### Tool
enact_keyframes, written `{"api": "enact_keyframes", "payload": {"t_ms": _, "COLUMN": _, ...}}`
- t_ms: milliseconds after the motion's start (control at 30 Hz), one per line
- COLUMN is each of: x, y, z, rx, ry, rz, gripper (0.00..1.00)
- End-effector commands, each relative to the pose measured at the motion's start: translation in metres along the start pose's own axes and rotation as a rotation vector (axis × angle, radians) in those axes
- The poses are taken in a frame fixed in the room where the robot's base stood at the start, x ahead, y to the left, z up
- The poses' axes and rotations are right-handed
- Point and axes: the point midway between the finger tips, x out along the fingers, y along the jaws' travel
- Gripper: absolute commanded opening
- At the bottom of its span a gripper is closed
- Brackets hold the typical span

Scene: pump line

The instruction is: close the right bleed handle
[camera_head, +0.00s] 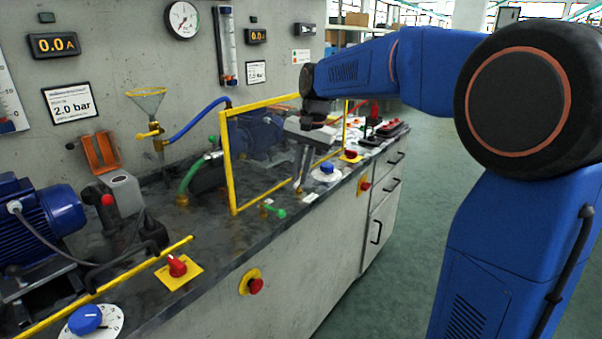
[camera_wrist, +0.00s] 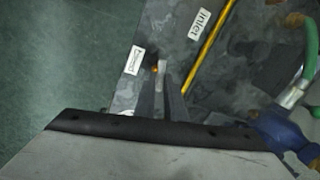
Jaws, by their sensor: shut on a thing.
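Another bleed handle, green on a brass fitting (camera_head: 280,212), stands to the left on the bench edge.
The yellow-framed guard (camera_head: 231,180) stands close to the left of my gripper. The floor in front is clear.

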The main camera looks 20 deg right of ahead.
Motion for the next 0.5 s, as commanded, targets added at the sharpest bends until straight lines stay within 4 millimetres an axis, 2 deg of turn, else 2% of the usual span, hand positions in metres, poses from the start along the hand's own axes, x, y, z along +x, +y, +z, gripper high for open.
{"api": "enact_keyframes", "payload": {"t_ms": 300, "x": -0.0008, "y": 0.0006, "z": 0.0020, "rx": 0.226, "ry": 0.046, "rz": -0.001, "gripper": 0.00}}
{"api": "enact_keyframes", "payload": {"t_ms": 500, "x": -0.0006, "y": 0.0006, "z": 0.0021, "rx": 0.279, "ry": 0.056, "rz": -0.002, "gripper": 0.00}}
